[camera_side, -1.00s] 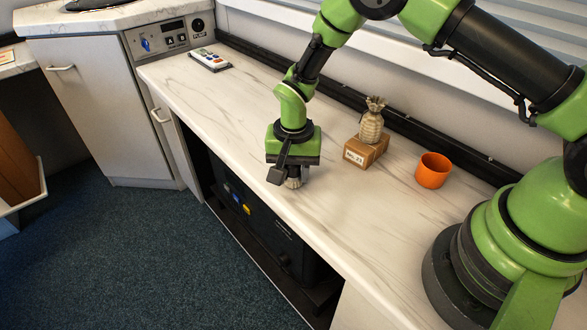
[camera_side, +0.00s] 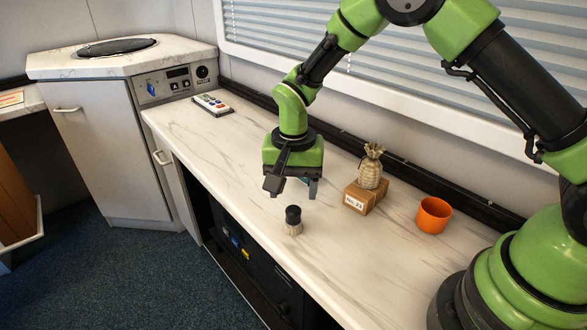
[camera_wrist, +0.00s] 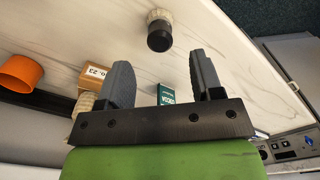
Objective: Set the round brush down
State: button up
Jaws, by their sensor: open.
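The round brush (camera_side: 293,220), with a black top and pale bristles, stands upright on the marble-patterned counter (camera_side: 245,170) near its front edge. It also shows at the top of the wrist view (camera_wrist: 159,30). My gripper (camera_side: 294,192) is open and empty above the counter, behind the brush and apart from it. In the wrist view my gripper's two dark fingers (camera_wrist: 163,85) stand wide apart with nothing held between them.
A small teal box (camera_wrist: 166,94) lies behind my gripper.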

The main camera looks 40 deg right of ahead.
jog(key=shift+r, duration=2.35)
notch_tip(320, 180, up, 13)
jog(key=n+t+y, duration=0.1)
jog(key=n+t, duration=0.1)
jog(key=t, duration=0.1)
send_over(294, 209)
jog(key=s+d, duration=0.3)
jog(key=s, duration=0.4)
jog(key=s+d+r+n+t+y, duration=0.1)
jog(key=s+r+n+t, duration=0.2)
jog(key=s, duration=1.1)
jog(key=shift+d+r+t, duration=0.15)
jog(key=shift+r+t, duration=0.45)
jog(key=shift+r, duration=0.3)
